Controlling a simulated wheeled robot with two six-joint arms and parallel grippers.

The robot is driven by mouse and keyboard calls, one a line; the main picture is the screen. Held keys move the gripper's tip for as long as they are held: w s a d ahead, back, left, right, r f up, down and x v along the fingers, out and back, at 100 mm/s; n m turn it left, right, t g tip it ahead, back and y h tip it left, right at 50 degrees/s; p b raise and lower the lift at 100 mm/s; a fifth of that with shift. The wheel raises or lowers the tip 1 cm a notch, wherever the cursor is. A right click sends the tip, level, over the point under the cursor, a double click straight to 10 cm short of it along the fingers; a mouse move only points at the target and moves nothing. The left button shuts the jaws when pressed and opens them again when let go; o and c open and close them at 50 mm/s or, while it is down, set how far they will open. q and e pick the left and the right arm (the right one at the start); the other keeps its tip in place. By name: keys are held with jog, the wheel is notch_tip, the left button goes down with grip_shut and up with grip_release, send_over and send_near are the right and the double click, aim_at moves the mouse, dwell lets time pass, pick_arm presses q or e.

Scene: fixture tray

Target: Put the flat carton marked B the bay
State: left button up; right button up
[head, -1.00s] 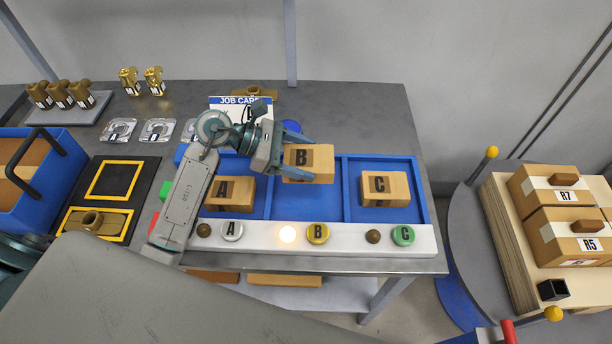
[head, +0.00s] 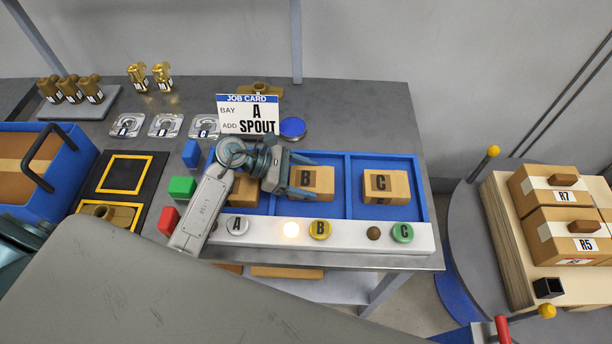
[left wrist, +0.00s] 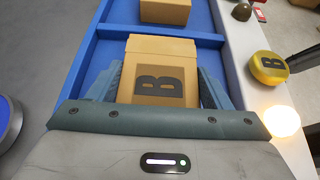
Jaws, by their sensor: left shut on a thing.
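The flat carton marked B (head: 318,184) is a tan box with a dark B on top. It sits low in the middle compartment of the blue tray (head: 345,187). My left gripper (head: 308,177) is shut on it, one finger on each side. In the left wrist view, carton B (left wrist: 160,75) lies between the fingers, with blue tray walls around it. Whether it touches the tray floor cannot be told. Carton A (head: 243,190) is in the left compartment, partly hidden by my left gripper and arm. Carton C (head: 386,187) is in the right compartment. My right gripper is not seen.
A white strip along the tray's front carries buttons A (head: 237,224), B (head: 320,229) and C (head: 402,232), and a lit lamp (head: 291,230) left of B. A job card (head: 249,116) reading bay A, add spout, stands behind. Coloured blocks lie left of the tray.

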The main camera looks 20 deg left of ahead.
pick_arm(q)
jog(key=o, duration=1.1)
jog(key=shift+r+p, duration=0.15)
jog(key=shift+p, duration=0.15)
jog(key=shift+s+a, duration=0.1)
jog(key=shift+a, duration=0.15)
jog(key=v, duration=1.1)
jog(key=shift+a+r+b, duration=0.15)
jog(key=shift+a+b, duration=0.1)
jog(key=shift+b, duration=0.15)
